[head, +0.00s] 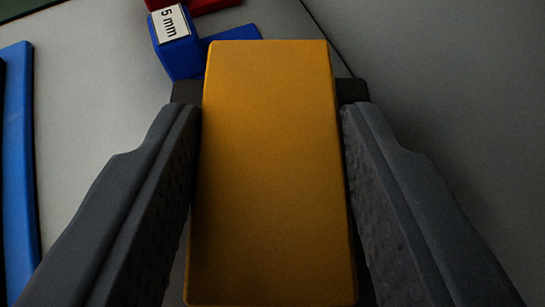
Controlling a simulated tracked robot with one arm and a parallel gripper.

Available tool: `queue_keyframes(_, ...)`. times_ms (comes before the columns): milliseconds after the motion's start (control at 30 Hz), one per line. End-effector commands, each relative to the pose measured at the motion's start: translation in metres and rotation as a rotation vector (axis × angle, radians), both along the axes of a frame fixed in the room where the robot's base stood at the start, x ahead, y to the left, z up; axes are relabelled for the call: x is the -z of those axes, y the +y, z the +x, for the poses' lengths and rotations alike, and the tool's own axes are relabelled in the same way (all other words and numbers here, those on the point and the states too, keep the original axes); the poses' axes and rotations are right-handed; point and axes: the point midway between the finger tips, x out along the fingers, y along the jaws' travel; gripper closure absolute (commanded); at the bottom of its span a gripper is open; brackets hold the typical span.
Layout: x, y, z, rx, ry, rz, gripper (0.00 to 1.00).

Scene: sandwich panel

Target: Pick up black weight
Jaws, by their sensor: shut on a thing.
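My gripper (272,125) is shut on an upright orange-yellow block (268,170), with one dark grey finger along each side of it. A black piece (353,91) shows from behind the far end of the block and also sticks out on its left side. It may be the black weight, but most of it is hidden, and I cannot tell whether it is joined to the block.
A blue block with a "5 mm" label (174,36) stands just beyond, at the upper left, beside a flat blue part (236,33). A red part (205,4) is at the top edge. A long blue strip (18,165) runs down the left. The grey surface at right is clear.

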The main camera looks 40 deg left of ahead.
Motion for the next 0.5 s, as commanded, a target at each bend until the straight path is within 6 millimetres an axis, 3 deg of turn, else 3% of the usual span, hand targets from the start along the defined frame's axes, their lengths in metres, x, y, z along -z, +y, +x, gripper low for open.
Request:
queue_keyframes(200,-0.025,0.000,0.001,0.002,-0.012,0.004,1.00)
queue_keyframes(500,-0.034,-0.005,-0.002,0.003,-0.008,0.003,1.00)
